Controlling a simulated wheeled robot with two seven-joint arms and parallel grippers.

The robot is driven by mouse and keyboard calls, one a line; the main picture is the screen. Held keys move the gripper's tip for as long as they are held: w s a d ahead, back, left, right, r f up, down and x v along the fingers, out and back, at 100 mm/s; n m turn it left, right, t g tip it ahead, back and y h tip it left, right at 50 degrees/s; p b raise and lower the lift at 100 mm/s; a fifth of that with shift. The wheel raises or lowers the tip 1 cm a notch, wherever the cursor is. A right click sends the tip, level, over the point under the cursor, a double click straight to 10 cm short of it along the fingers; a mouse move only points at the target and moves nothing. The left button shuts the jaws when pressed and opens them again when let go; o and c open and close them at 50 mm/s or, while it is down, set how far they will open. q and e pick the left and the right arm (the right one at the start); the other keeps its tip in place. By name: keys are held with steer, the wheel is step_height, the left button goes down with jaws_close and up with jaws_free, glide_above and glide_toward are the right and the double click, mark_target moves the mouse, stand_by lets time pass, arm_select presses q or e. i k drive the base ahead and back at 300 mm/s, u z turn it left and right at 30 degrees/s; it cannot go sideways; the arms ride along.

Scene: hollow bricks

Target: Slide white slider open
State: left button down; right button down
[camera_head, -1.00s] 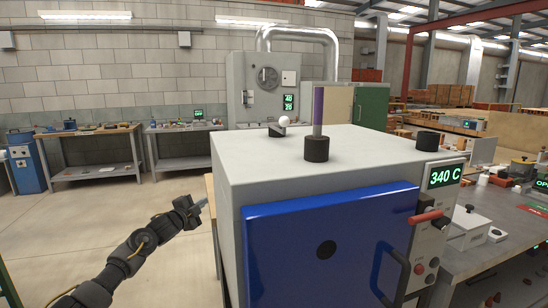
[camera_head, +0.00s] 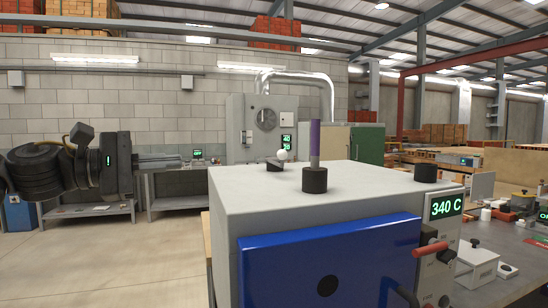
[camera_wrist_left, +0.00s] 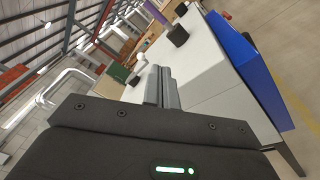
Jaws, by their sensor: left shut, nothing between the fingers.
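A white round knob (camera_head: 282,155) on a small dark base sits on top of the grey oven (camera_head: 240,190), near its far left edge. It is the only white slider-like part I see there; I cannot tell its travel. My left gripper (camera_head: 178,161) is raised in the air to the left of the oven, pointing right, apart from the knob. In the left wrist view its fingers (camera_wrist_left: 161,84) are together and empty, with the oven top beyond. My right gripper is not in view.
A second black cylinder (camera_head: 425,172) is at the right. The blue door (camera_head: 330,260) faces front. Workbenches (camera_head: 90,210) line the wall; open floor lies left.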

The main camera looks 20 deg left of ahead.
mark_target(282, 155)
steer(key=i, duration=1)
